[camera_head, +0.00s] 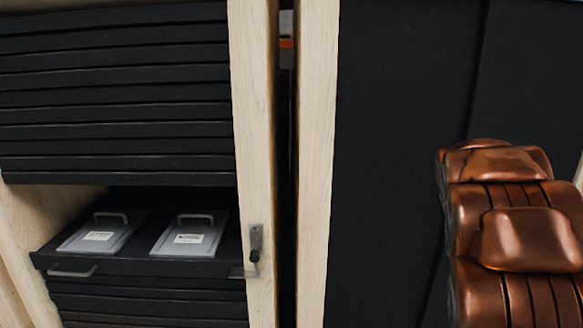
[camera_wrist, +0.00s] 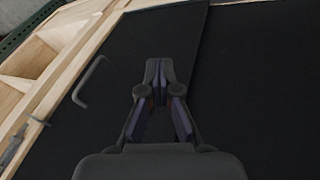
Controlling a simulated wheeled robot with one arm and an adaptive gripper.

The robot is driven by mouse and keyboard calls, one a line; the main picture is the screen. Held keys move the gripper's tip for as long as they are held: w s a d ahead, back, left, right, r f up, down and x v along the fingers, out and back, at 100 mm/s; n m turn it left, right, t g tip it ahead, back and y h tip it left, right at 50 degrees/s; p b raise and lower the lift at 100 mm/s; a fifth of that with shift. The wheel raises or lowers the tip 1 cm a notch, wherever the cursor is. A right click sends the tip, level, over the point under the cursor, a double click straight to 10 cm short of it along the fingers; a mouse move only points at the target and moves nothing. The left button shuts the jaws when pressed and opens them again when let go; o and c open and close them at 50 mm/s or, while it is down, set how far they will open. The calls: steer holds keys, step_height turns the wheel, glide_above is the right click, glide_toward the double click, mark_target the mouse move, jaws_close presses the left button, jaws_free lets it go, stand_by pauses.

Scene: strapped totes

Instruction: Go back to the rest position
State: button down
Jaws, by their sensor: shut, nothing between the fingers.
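My gripper (camera_wrist: 158,68) shows in the wrist view, its two fingertips together and nothing between them. It is in front of a large black panel (camera_wrist: 235,80). The gripper does not show in the head view. My copper-coloured arm fills the lower right there, in front of the black panel (camera_head: 400,130).
A grey handle (camera_wrist: 90,82) shows in the wrist view.

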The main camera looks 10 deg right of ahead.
steer(key=s+a+f+n+g+y, duration=0.1)
steer(key=s+a+f+y, duration=0.15)
steer(key=s+a, duration=0.65)
steer(key=s+a+f+n+g+y, duration=0.1)
steer(key=s+a+f, duration=0.3)
steer(key=a, duration=0.9)
steer(key=s+a+f+n+g+y, duration=0.1)
steer(key=s+a, duration=0.4)
steer(key=s, duration=0.3)
steer(key=s+a+f+n+g+y, duration=0.1)
steer(key=s+a+n+g, duration=0.1)
steer(key=s+a, duration=0.45)
step_height(320, 180, up, 16)
steer(key=d+t+p, duration=0.1)
steer(key=p, duration=1.3)
steer(key=shift+s+f+t+p, duration=0.15)
steer(key=shift+s+t+p, duration=0.15)
steer(key=shift+p, duration=0.1)
steer(key=shift+d+h, duration=0.2)
steer(key=shift+h, duration=0.05)
